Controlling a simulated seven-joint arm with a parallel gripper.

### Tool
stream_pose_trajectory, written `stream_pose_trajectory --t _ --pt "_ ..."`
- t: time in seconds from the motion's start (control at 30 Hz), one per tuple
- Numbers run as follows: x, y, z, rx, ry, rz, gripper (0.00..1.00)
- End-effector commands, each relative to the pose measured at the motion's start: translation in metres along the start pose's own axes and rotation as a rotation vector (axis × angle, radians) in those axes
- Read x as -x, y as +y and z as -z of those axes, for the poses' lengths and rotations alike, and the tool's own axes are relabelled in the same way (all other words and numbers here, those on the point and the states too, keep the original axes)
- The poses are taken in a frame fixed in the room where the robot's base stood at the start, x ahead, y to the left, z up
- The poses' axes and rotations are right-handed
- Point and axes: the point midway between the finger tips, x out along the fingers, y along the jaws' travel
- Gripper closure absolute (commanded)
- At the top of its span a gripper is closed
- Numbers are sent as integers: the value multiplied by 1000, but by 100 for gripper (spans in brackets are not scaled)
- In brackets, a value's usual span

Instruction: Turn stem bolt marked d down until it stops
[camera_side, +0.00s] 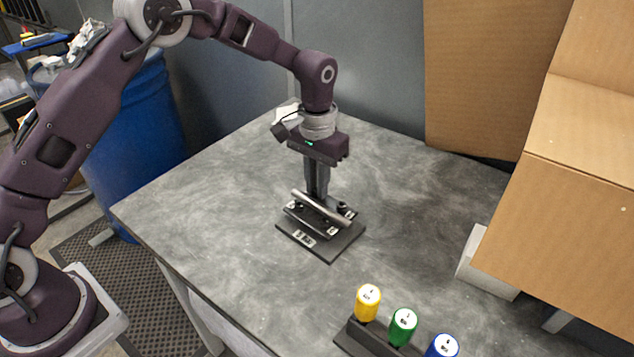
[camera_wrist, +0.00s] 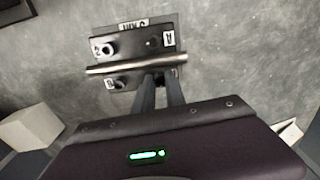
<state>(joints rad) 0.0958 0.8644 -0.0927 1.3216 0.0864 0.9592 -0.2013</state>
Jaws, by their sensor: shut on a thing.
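The bolt fixture is a dark plate (camera_side: 330,249) on the table, with a silver bar (camera_side: 318,207) across it. It also shows in the wrist view as a plate (camera_wrist: 131,33) under the bar (camera_wrist: 128,65). Stem bolts stand at its corners, one by a white tag (camera_wrist: 108,50) and one below the bar (camera_wrist: 120,83). A tag reading A (camera_wrist: 168,39) is at upper right. My gripper (camera_side: 318,195) points down at the plate; its fingers (camera_wrist: 160,80) are shut on a stem bolt at the lower right corner. The fingers mostly hide this bolt, and its mark cannot be read.
A dark rack with yellow (camera_side: 368,302), green (camera_side: 403,327) and blue (camera_side: 443,346) capped cylinders stands at the front table edge. Cardboard boxes (camera_side: 575,190) and a white block (camera_side: 485,263) are at the right. The table left of the fixture is clear.

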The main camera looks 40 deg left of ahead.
Motion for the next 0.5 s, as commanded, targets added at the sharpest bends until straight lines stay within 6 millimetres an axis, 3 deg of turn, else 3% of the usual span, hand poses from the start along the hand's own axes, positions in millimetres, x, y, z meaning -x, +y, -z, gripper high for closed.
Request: stream_pose_trajectory --t 0.5 --pt "-1 0 0 -488 -2 -1 100"
